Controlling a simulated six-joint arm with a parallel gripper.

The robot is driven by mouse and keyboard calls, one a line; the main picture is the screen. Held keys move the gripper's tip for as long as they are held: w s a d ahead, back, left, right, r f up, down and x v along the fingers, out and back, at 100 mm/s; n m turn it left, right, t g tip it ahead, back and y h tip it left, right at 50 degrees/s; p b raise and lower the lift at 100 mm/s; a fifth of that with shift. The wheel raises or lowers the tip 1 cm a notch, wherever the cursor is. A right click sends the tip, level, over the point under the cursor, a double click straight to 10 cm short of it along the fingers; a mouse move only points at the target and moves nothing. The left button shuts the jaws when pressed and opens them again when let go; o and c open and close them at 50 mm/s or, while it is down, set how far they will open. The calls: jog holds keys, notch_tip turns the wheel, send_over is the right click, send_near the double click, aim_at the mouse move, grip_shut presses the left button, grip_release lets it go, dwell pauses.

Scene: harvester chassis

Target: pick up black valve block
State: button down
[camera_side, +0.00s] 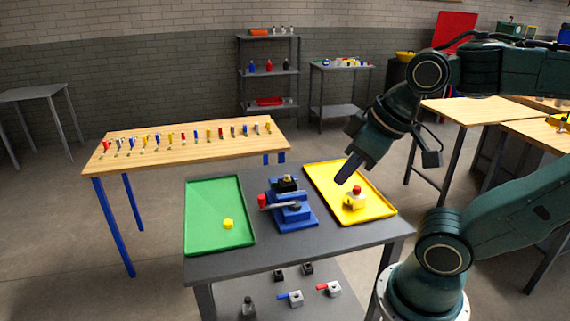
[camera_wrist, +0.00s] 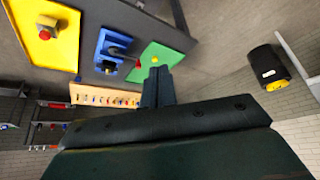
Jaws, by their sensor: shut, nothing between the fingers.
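A black block (camera_side: 287,184) with a brass-coloured top sits at the back of the blue fixture (camera_side: 300,222) on the grey table. A grey lever with a red knob (camera_side: 262,200) lies across the front of that fixture. In the wrist view the blue fixture (camera_wrist: 101,44) holds dark parts that I cannot tell apart. Two more small black blocks (camera_side: 279,274) (camera_side: 307,268) stand on the table's lower shelf. My gripper (camera_side: 344,177) is shut and empty, above the yellow tray and right of the fixture. Its fingers (camera_wrist: 157,77) show together in the wrist view.
The yellow tray (camera_side: 377,205) holds a yellow block with a red button (camera_side: 355,197). The green tray (camera_side: 205,225) holds a small yellow piece (camera_side: 228,224). Grey valves with blue and red handles (camera_side: 333,289) lie on the lower shelf. A wooden bench (camera_side: 190,155) stands behind.

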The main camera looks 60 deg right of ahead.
dwell(0.4)
jog(key=c, duration=0.6)
grip_release()
jog(key=shift+c, duration=0.2)
jog(key=shift+w, duration=0.1)
